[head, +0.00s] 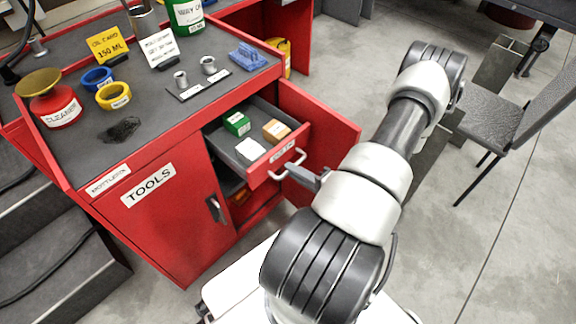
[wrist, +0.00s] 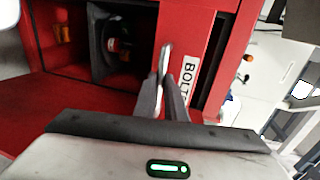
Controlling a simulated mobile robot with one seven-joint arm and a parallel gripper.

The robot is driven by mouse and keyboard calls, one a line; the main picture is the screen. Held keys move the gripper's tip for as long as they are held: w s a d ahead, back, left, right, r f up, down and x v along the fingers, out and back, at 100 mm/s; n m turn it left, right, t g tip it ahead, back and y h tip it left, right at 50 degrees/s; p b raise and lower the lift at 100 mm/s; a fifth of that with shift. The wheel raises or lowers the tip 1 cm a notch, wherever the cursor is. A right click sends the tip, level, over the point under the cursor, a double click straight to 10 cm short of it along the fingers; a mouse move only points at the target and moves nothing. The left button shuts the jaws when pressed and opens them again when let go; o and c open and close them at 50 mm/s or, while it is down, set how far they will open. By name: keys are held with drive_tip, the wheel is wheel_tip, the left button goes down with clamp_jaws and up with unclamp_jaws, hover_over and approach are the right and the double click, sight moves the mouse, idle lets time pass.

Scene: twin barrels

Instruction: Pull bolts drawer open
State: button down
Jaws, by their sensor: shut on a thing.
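The bolts drawer (head: 262,178) is pulled part of the way out of the red cabinet. Its red front carries a metal handle (head: 287,163) and a white label, which reads as BOLTS in the wrist view (wrist: 188,80). My gripper (head: 298,172) is at the handle, partly hidden behind my own arm. In the wrist view my gripper (wrist: 167,98) has its two fingers shut on the handle (wrist: 165,58), beside the label. Inside the drawer lie a green box (head: 237,124), an orange box (head: 276,130) and a white item (head: 250,150).
The TOOLS door (head: 160,220) of the cabinet is left of the drawer, with a dark handle (head: 215,208). The cabinet top holds a red cleaner can (head: 60,108), tape rolls (head: 113,96) and cards. A grey chair (head: 490,128) stands on the right; some floor between is free.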

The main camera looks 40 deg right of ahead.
drive_tip(key=shift+s, duration=0.25)
drive_tip(key=c, duration=1.8)
unclamp_jaws()
drive_tip(key=shift+s, duration=0.1)
drive_tip(key=p+v, duration=0.2)
drive_tip(key=v, duration=1.5)
drive_tip(key=shift+s, duration=0.15)
